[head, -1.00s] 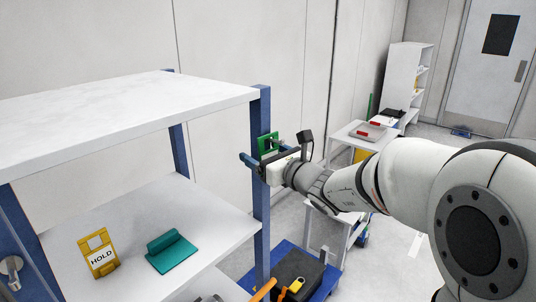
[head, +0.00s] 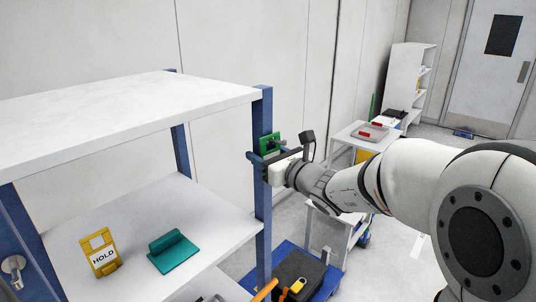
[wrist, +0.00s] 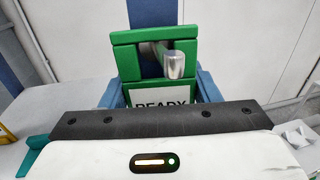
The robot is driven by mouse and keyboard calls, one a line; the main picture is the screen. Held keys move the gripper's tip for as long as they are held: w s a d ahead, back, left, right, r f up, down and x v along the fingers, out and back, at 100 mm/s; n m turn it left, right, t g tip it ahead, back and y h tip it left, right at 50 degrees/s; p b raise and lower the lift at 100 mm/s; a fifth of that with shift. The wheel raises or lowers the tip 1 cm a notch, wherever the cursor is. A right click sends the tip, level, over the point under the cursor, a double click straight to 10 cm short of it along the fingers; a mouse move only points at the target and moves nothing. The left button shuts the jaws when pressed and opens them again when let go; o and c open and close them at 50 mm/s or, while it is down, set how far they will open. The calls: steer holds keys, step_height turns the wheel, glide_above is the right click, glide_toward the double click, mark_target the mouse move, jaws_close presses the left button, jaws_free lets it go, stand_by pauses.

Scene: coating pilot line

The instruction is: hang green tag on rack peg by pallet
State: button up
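The green tag (wrist: 124,55) is upright, with a window near its top and a white READY label (wrist: 160,100) partly cut off by my gripper body. The silver rack peg (wrist: 175,64) sticks out through the window, so the tag is around the peg, in front of the blue rack post (wrist: 154,12). In the head view the tag (head: 266,144) is at the post, partly hidden by my gripper. My gripper (head: 268,158) is at the tag with its blue fingers spread, one at each side of the tag's lower part. It looks open; any slight side contact is unclear.
Below the post, a black case (head: 298,272) with a yellow padlock sits on a blue pallet (head: 322,291). A small table (head: 349,134) stands behind my arm.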

steer(key=o, duration=0.5)
steer(key=shift+c, duration=0.2)
steer(key=v, duration=1.2)
steer(key=s+a+f+n+g+h, duration=0.25)
steer(key=s+f+n+g, duration=0.7)
steer(key=s+n, duration=0.5)
steer(key=s+d+f+n+h, duration=0.2)
steer(key=d+n+h, duration=0.2)
steer(key=d+n, duration=0.2)
steer(key=s+d+f+n+g+h, duration=0.1)
steer(key=s+d+f+n+h, duration=0.1)
steer(key=d+n+h, duration=0.3)
steer(key=shift+s+d+f+n, duration=0.2)
steer(key=shift+d+f+n, duration=0.15)
steer(key=shift+d+n, duration=0.75)
